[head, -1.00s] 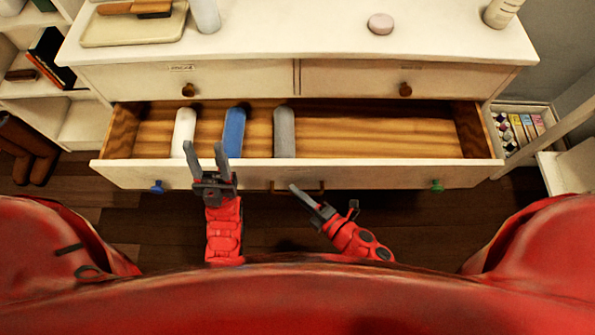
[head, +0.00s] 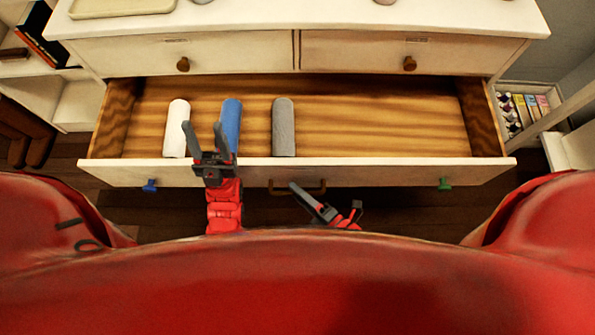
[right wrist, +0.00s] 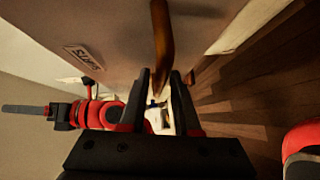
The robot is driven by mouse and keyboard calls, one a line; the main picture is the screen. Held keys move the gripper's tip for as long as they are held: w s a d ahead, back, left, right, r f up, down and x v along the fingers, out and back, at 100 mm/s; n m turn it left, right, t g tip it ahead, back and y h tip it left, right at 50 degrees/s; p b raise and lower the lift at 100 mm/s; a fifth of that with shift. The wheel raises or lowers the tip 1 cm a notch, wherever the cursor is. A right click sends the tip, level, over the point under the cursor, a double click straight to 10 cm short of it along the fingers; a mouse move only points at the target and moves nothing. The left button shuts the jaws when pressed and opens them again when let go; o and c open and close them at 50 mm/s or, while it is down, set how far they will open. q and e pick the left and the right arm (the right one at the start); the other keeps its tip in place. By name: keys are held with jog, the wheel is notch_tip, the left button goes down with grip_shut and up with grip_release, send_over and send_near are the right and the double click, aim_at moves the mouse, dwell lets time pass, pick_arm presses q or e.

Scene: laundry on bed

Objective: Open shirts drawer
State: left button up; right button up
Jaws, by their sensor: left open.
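The wide lower drawer (head: 400,172) of the white dresser stands open. Three rolled cloths lie in its left half: white (head: 177,130), blue (head: 232,115) and grey (head: 284,127). My right gripper (head: 294,188) is at the brown bar handle (head: 284,190) in the middle of the drawer front. A label (right wrist: 83,58) on the front appears to read SHIRTS upside down. My left gripper (head: 202,132) is open and empty above the drawer's front edge, by the blue roll.
Two shut upper drawers (head: 183,65) (head: 410,64) with round knobs are above. A blue knob (head: 150,185) and a green knob (head: 445,184) are on the open drawer's front. Shelves stand at left; a box of small items (head: 520,110) is at right. The drawer's right half is empty.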

jog(key=shift+o, duration=0.7)
jog(key=p+v, duration=0.7)
jog(key=v, duration=1)
jog(key=shift+s, duration=0.2)
jog(key=shift+d, duration=0.1)
